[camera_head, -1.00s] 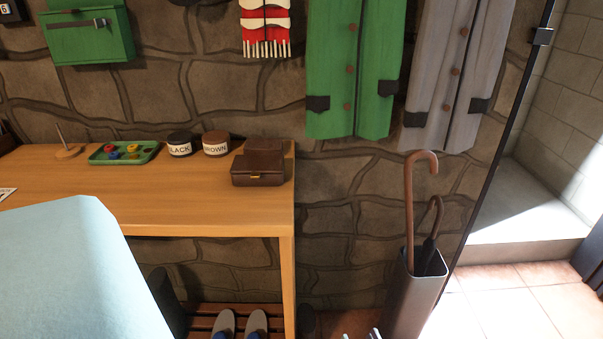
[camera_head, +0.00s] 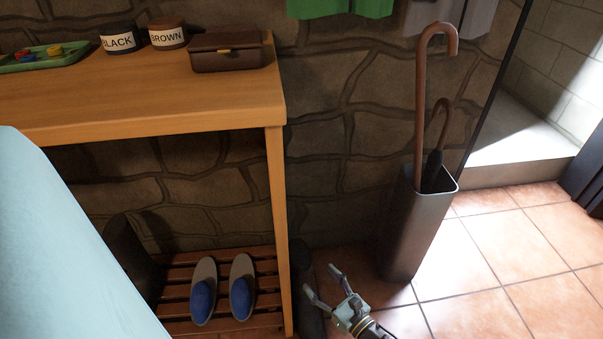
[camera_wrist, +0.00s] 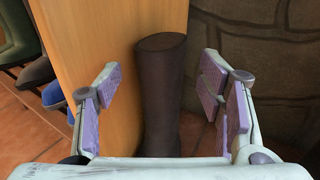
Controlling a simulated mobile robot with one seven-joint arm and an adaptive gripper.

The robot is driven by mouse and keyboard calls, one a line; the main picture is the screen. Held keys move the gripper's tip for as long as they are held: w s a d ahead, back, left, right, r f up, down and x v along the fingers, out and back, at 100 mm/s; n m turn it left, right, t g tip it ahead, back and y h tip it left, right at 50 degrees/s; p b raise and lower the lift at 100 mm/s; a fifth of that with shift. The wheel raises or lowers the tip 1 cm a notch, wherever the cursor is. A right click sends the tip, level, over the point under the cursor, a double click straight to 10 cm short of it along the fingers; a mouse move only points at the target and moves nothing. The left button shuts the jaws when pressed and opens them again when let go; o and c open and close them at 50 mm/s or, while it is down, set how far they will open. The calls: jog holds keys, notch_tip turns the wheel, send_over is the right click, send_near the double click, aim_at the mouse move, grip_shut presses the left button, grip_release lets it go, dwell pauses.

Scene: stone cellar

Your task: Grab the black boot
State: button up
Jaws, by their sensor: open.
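A tall dark boot, brownish black, stands upright on the floor; its shaft (camera_wrist: 162,100) fills the middle of the wrist view. In the head view a narrow dark strip of the boot (camera_head: 306,265) shows just right of the table leg. My gripper (camera_head: 322,281) is open. In the wrist view its purple-padded fingers (camera_wrist: 160,78) are on either side of the boot's shaft, with gaps on both sides. The boot's lower part is hidden behind the gripper body.
The wooden table leg (camera_head: 279,220) stands close left of the boot. The slatted rack (camera_head: 263,267) holds blue-grey slippers (camera_head: 242,290) and another dark boot (camera_head: 132,255). An umbrella stand (camera_head: 417,235) is to the right. A stone wall (camera_head: 345,130) is behind. Tiled floor is open at the right.

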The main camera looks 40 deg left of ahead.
aim_at(308, 265)
jog(key=a, duration=0.3)
jog(key=w+a, duration=0.1)
jog(key=a, duration=0.2)
jog(key=shift+w+a, duration=0.1)
jog(key=shift+a, duration=0.1)
jog(key=shift+c, duration=0.4)
grip_shut()
dwell(0.3)
